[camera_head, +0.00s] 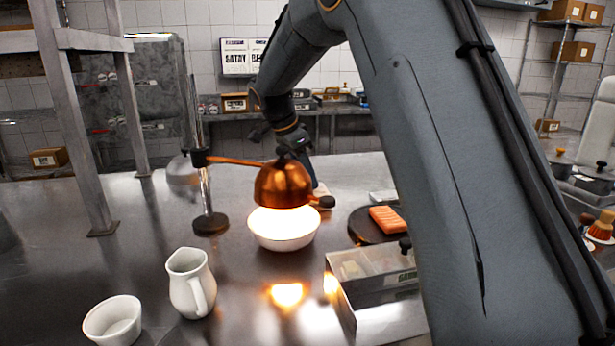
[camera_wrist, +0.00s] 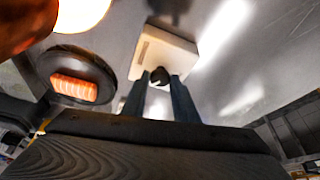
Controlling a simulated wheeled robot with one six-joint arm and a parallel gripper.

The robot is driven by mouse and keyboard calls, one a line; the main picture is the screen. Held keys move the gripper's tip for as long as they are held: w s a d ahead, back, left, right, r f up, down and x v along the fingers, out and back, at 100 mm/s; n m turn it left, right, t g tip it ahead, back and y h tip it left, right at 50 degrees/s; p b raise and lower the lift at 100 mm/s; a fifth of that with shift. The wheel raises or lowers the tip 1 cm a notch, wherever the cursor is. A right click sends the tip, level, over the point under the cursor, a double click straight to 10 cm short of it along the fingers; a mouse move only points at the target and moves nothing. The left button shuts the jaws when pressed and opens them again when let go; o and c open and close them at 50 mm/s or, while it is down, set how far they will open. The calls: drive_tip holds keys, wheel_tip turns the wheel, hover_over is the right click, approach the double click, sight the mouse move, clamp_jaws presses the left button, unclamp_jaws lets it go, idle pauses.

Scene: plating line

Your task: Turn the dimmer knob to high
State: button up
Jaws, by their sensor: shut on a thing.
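The dimmer is a cream box (camera_wrist: 163,50) on the steel counter in the wrist view, with a dark round knob (camera_wrist: 160,74) on it. My gripper (camera_wrist: 158,82) has its two fingers on either side of the knob and is shut on it. The knob's pointer or marks cannot be made out. In the head view the copper heat lamp (camera_head: 283,184) hides most of the dimmer box (camera_head: 321,190) and my fingertips. The lamp hangs from its arm on a stand and glows brightly over a white bowl (camera_head: 283,239).
A white pitcher (camera_head: 187,284) and a small white cup (camera_head: 112,322) stand at the front left. An orange slab (camera_head: 387,219) lies on a dark round plate (camera_head: 362,232) right of the lamp. A lidded bin (camera_head: 369,284) is nearer.

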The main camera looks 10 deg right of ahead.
drive_tip(key=o, duration=1.1)
drive_tip(key=shift+c, duration=0.2)
drive_tip(key=v, duration=0.8)
drive_tip(key=shift+b, duration=0.35)
